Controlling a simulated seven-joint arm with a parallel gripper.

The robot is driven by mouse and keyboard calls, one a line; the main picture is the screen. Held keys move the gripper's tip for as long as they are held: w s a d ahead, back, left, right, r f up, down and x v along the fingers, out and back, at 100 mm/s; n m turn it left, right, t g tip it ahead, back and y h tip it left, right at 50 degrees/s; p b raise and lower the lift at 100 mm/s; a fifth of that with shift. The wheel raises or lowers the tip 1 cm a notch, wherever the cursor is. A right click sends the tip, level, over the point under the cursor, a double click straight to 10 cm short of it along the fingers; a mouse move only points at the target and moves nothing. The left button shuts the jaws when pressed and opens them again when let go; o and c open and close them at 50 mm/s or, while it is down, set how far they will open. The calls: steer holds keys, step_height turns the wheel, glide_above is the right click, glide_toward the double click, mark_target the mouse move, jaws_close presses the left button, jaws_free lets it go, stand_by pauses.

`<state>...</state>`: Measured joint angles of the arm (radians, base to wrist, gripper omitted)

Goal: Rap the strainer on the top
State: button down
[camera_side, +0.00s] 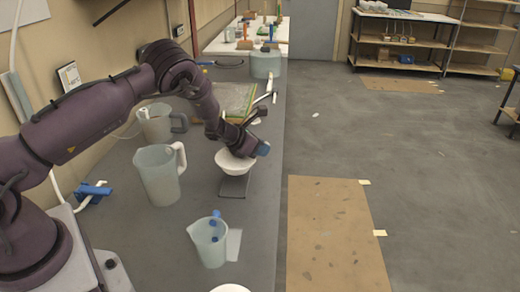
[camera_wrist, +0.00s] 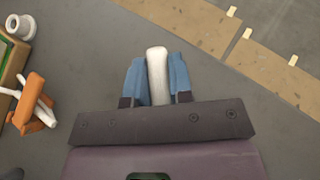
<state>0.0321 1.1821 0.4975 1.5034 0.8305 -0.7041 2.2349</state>
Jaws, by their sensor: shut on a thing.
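A white, bowl-shaped thing (camera_side: 235,164), which looks like the strainer, is under my gripper in the side view. It is right above a small dark square block (camera_side: 233,187); I cannot tell whether they touch. My gripper (camera_side: 263,149) is at the bowl's right edge, pointing down and right. In the wrist view my gripper's blue fingers (camera_wrist: 157,80) are shut on a white rounded bar (camera_wrist: 157,70), which looks like the strainer's handle. My gripper body hides how the bar joins the bowl.
A tall jug (camera_side: 158,175) and another jug (camera_side: 156,122) stand left of the bowl. A smaller jug (camera_side: 209,242) with blue parts stands in front. An orange tool (camera_wrist: 33,103) lies left in the wrist view. The bench's right edge is close to my gripper.

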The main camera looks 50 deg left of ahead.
step_height(320, 180, down, 3)
steer(key=shift+f, duration=0.2)
steer(key=shift+r, duration=1.75)
